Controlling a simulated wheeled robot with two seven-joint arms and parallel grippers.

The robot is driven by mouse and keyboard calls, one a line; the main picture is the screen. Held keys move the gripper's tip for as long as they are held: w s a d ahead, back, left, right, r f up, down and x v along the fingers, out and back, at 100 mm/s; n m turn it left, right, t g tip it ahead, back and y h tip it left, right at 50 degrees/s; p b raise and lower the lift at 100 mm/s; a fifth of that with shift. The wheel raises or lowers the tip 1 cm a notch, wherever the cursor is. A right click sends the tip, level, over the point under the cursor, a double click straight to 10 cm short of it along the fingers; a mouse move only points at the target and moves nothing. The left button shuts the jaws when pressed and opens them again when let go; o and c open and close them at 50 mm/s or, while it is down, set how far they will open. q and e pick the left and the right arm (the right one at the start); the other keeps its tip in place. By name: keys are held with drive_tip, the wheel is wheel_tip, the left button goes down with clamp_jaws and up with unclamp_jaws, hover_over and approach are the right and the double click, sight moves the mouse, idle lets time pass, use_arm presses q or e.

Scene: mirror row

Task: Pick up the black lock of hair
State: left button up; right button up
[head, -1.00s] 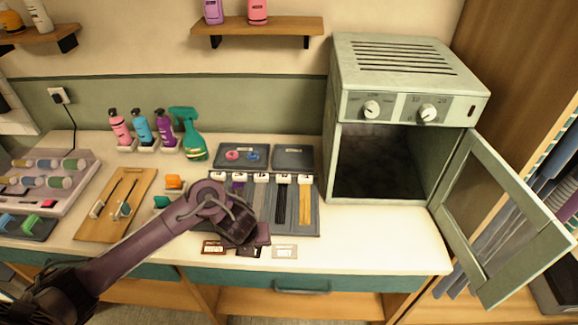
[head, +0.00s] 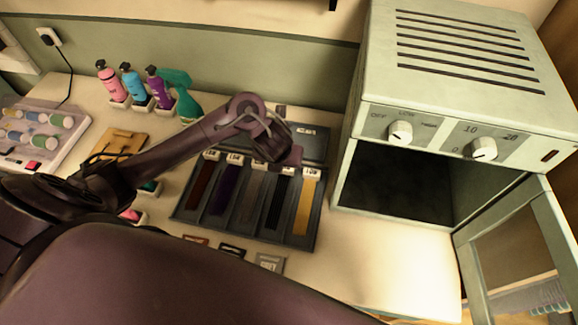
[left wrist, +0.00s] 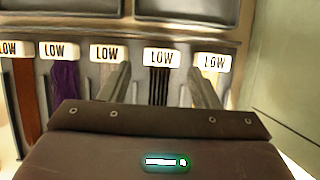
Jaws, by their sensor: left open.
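The black lock of hair (head: 278,203) lies in a slot of a dark tray (head: 180,212), between a grey lock (head: 252,197) and a blonde lock (head: 304,205). My left gripper (head: 285,158) is over the back part of the tray, near the white labels. In the left wrist view the black lock (left wrist: 160,86) shows between the two spread fingers of my left gripper (left wrist: 160,78), below its white label (left wrist: 161,57). The fingers look empty. The gripper body hides the near part of the lock there. My right gripper is not in view.
A purple lock (head: 226,188) and a red-brown lock (head: 204,184) share the tray. An oven-like box (head: 460,85) with its door (head: 510,240) open stands close on the right. Bottles (head: 133,84) stand at the back left. Small cards (head: 269,262) lie before the tray.

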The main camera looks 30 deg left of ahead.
sight(285, 168)
use_arm(q)
drive_tip(key=x, duration=0.2)
drive_tip(key=shift+f, duration=0.4)
drive_tip(key=x, duration=0.2)
drive_tip(key=shift+w+d+f+b, duration=0.1)
drive_tip(key=shift+w+f+b, duration=0.15)
drive_tip(key=shift+b, duration=0.15)
drive_tip(key=shift+w+f, duration=0.15)
drive_tip(key=shift+f, duration=0.1)
drive_tip(key=c, duration=0.8)
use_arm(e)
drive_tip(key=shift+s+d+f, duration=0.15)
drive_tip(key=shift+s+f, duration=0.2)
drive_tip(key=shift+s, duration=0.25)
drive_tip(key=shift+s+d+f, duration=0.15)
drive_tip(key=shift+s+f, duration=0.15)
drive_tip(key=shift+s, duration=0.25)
use_arm(q)
drive_tip(key=shift+r, duration=0.2)
